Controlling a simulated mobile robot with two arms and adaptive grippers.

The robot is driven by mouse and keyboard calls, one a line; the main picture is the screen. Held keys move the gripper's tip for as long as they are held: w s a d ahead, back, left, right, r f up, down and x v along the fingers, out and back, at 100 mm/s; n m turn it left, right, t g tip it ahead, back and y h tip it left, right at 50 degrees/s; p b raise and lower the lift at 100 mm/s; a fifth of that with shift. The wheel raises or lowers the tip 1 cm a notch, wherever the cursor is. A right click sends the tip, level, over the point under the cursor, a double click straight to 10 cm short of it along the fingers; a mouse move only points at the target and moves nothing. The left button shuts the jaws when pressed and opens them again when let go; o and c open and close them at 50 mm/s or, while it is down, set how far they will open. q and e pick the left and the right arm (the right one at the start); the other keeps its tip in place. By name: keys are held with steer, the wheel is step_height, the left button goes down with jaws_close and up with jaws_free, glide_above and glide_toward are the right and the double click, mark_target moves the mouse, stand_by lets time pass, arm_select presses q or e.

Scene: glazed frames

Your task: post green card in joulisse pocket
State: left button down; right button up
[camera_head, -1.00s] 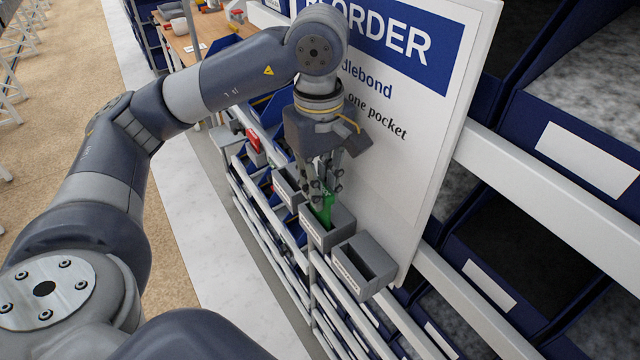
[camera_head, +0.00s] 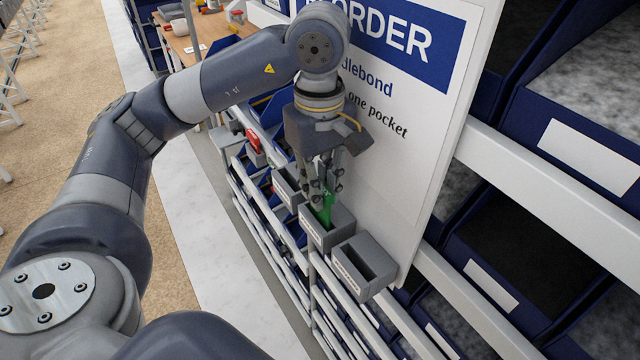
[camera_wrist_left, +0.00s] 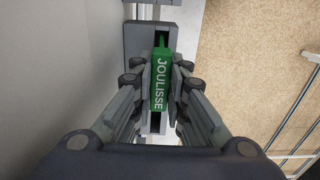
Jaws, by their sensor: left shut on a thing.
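The green card (camera_head: 326,212) is held upright between the fingers of my left gripper (camera_head: 324,190). In the left wrist view the card (camera_wrist_left: 160,80) shows the word JOULISSE and sits between the shut fingers (camera_wrist_left: 160,85), lined up with the dark slot of a grey pocket (camera_wrist_left: 145,28). In the head view its lower end is at the mouth of the grey pocket (camera_head: 321,238), second from the near end of the row. How deep it reaches cannot be told. That pocket's label is too small to read. My right gripper is out of view.
The nearest grey pocket (camera_head: 364,268) has an empty-looking slot. Another grey pocket (camera_head: 287,190) stands farther along, and a red card (camera_head: 254,141) shows beyond it. The white sign board (camera_head: 405,165) rises close behind the pockets. Blue bins (camera_head: 520,250) fill the shelves at right.

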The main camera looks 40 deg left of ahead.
arm_select(q)
steer(key=shift+f+b, duration=0.95)
steer(key=shift+f, duration=0.15)
steer(key=c, duration=1.5)
jaws_free()
steer(key=shift+r, duration=0.1)
steer(key=shift+r, duration=5.95)
